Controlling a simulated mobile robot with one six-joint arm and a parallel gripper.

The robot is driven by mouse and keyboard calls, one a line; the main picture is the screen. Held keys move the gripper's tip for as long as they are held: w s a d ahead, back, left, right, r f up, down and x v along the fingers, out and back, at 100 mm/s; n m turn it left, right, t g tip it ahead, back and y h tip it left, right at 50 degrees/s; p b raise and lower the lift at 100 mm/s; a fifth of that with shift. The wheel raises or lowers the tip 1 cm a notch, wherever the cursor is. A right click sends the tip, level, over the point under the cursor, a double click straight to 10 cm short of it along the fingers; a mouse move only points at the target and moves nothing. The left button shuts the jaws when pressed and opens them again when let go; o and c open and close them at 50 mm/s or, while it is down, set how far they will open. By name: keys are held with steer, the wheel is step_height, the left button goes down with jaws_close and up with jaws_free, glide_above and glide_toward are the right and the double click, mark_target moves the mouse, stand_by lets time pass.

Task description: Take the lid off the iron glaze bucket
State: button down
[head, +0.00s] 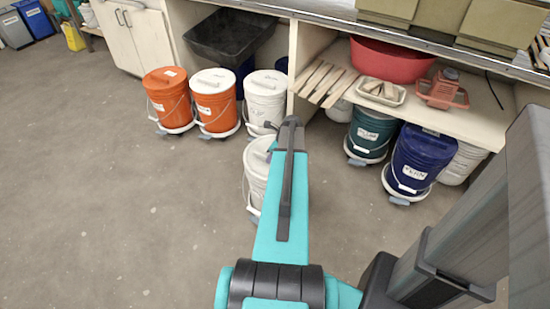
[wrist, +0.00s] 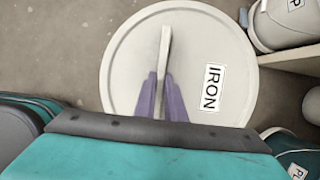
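The iron glaze bucket (head: 256,183) is white and stands upright on the floor left of my arm, partly hidden by it. Its round off-white lid (wrist: 125,65) fills the middle of the wrist view, with an "IRON" label (wrist: 211,88) right of centre. A raised bar handle (wrist: 165,45) runs across the lid. My gripper (wrist: 161,80) has its two purple fingers on either side of this handle, with no clear gap seen, and looks shut on it. In the head view the lid (head: 257,148) appears to sit on the bucket, partly hidden by my arm.
Two orange buckets (head: 215,105) and a white bucket (head: 264,98) stand behind, close by. A green bucket (head: 369,133) and a blue bucket (head: 419,160) stand by the shelf (head: 440,116) at right. Floor at left is clear.

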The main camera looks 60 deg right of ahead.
stand_by(0.4)
steer(key=shift+r, duration=0.6)
steer(key=v, duration=0.2)
steer(key=shift+w+a+r, duration=0.1)
steer(key=shift+a+r, duration=0.05)
steer(key=shift+r, duration=0.25)
steer(key=s+a+r, duration=0.1)
steer(key=s+a, duration=0.6)
steer(key=s, duration=0.6)
steer(key=shift+s+a+r, duration=0.15)
steer(key=shift+s+a, duration=0.05)
steer(key=shift+a, duration=0.1)
